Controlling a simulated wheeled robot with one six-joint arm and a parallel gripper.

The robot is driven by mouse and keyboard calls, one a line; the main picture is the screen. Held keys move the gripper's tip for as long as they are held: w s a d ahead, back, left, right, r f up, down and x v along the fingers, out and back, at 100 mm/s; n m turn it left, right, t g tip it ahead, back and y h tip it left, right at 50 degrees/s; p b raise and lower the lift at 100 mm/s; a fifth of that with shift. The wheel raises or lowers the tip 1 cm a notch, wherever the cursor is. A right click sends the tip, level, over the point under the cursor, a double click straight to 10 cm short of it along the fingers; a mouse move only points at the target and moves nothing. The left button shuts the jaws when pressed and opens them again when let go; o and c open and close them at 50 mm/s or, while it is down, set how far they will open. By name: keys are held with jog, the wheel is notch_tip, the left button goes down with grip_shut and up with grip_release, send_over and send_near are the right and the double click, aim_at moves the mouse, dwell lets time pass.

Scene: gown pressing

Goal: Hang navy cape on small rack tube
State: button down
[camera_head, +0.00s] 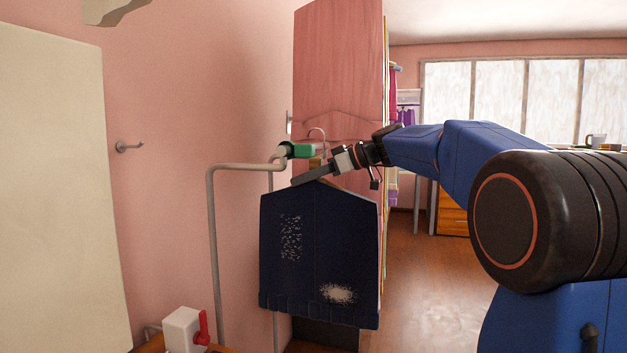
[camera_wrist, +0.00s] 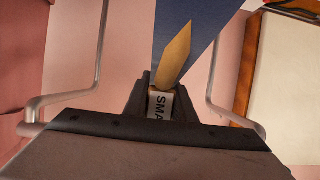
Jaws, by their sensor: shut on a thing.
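The navy cape (camera_head: 325,245) hangs upright below my gripper in the head view, with speckled pale patches on its front. A strip of it shows at the top of the wrist view (camera_wrist: 205,18). My gripper (camera_head: 311,174) is shut on the hanger by its neck, at a block marked "SMA" (camera_wrist: 160,104). A wooden part of the hanger (camera_wrist: 176,52) points away from the jaws. The hanger's thin hook (camera_head: 318,130) curves up above the gripper. The small rack tube (camera_head: 240,167) is a grey bent pipe left of the hook, with a green end (camera_head: 298,150). Hook and tube look apart.
A pink wall with a wall hook (camera_head: 128,147) and a cream panel (camera_head: 50,190) stand at left. A pink wardrobe panel (camera_head: 338,70) stands behind the cape. A white box with a red lever (camera_head: 186,330) is low in front. Floor (camera_head: 440,290) is open at right.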

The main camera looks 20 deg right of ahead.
aim_at(297, 190)
jog(key=shift+w+a, duration=0.75)
jog(key=shift+a, duration=0.3)
jog(key=shift+d+f, duration=0.1)
jog(key=shift+f, duration=1.45)
jog(key=shift+f, duration=0.2)
jog(key=c, duration=1.4)
grip_release()
jog(key=shift+v, duration=1.5)
jog(key=shift+s+d, duration=0.1)
jog(key=shift+d, duration=0.05)
